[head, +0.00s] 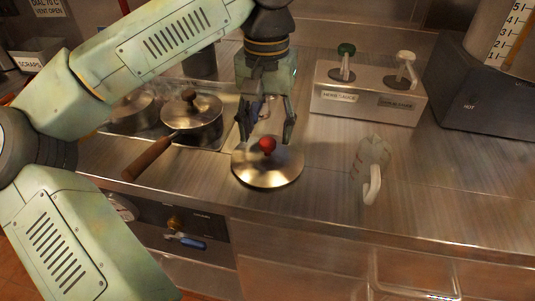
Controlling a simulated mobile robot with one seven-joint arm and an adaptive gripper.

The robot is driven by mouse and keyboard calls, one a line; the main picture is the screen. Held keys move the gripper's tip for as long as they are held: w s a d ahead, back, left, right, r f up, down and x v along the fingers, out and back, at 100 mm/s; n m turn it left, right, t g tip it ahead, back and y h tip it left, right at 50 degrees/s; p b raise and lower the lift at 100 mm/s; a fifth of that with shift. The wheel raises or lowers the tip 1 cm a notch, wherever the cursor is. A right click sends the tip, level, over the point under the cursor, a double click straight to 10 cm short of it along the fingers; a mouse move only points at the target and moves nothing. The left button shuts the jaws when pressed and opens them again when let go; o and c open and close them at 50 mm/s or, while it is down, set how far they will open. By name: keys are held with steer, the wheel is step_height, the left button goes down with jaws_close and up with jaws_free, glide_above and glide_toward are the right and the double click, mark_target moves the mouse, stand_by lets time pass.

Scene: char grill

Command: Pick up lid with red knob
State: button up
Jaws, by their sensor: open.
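The lid (276,173) is a round, shiny metal disc with a red knob (267,144) at its centre. It lies on the metal counter in the middle of the head view. My gripper (265,140) points down over the lid, with its fingers apart, one on each side of the knob. The fingertips look near the knob's height; I cannot tell whether they touch anything. Nothing is held.
A lidded pan (192,120) with a wooden handle (148,158) sits left, beside a steaming pot (130,112). A sauce dispenser box (368,99) with two pumps stands behind right. Counter between lid and jug is clear.

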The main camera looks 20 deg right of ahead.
mark_target(267, 141)
steer(key=shift+d+f+p, duration=0.1)
steer(key=shift+f+p, duration=0.25)
steer(key=shift+f, duration=1.55)
steer(key=shift+c, duration=0.5)
jaws_close()
